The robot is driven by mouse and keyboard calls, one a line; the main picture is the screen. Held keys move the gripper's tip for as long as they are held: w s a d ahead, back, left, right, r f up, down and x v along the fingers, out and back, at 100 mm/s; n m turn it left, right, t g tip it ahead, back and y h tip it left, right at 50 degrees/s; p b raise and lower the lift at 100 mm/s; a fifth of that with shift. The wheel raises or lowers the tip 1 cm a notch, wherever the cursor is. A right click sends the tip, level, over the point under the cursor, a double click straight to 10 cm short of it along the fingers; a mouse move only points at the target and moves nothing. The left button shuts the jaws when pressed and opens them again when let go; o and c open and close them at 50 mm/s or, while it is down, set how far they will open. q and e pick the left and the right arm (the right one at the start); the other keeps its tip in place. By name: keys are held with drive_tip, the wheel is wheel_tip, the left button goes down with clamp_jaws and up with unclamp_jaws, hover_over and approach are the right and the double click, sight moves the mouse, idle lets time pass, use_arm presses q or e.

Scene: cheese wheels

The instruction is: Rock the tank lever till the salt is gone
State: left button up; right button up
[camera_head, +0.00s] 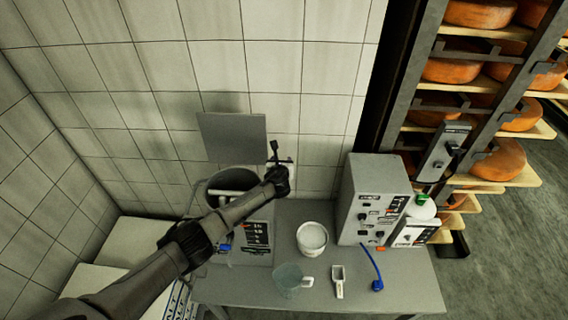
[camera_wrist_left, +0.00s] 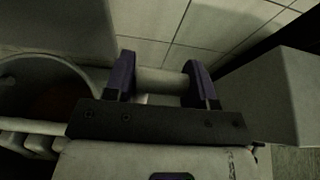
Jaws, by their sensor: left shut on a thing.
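The tank (camera_head: 212,190) is an open grey round vessel at the back left of the bench, with its flat lid (camera_head: 232,137) raised behind it. My left gripper (camera_head: 278,170) is at the tank's right side, with my arm crossing in front. In the left wrist view, its purple-grey fingers (camera_wrist_left: 160,72) are shut on a pale round bar (camera_wrist_left: 160,82), which looks like the tank lever. The tank's rim and dark brownish inside (camera_wrist_left: 50,100) show at left there. I cannot make out any salt in it. My right gripper is not in view.
A rack with orange cheese wheels (camera_head: 500,160) is at right.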

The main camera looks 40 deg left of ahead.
use_arm(q)
drive_tip(key=shift+f, duration=0.15)
drive_tip(key=o, duration=0.9)
drive_tip(key=shift+o, duration=0.6)
drive_tip(key=shift+w+d, duration=0.1)
drive_tip(key=shift+w, duration=0.05)
drive_tip(key=shift+o, duration=0.9)
drive_tip(key=shift+r, duration=0.2)
drive_tip(key=shift+s+d+r+p, duration=0.2)
drive_tip(key=shift+s+d+p, duration=0.1)
drive_tip(key=shift+s, duration=0.25)
drive_tip(key=v, duration=1.2)
drive_tip(key=shift+s, duration=0.2)
drive_tip(key=shift+d, duration=0.15)
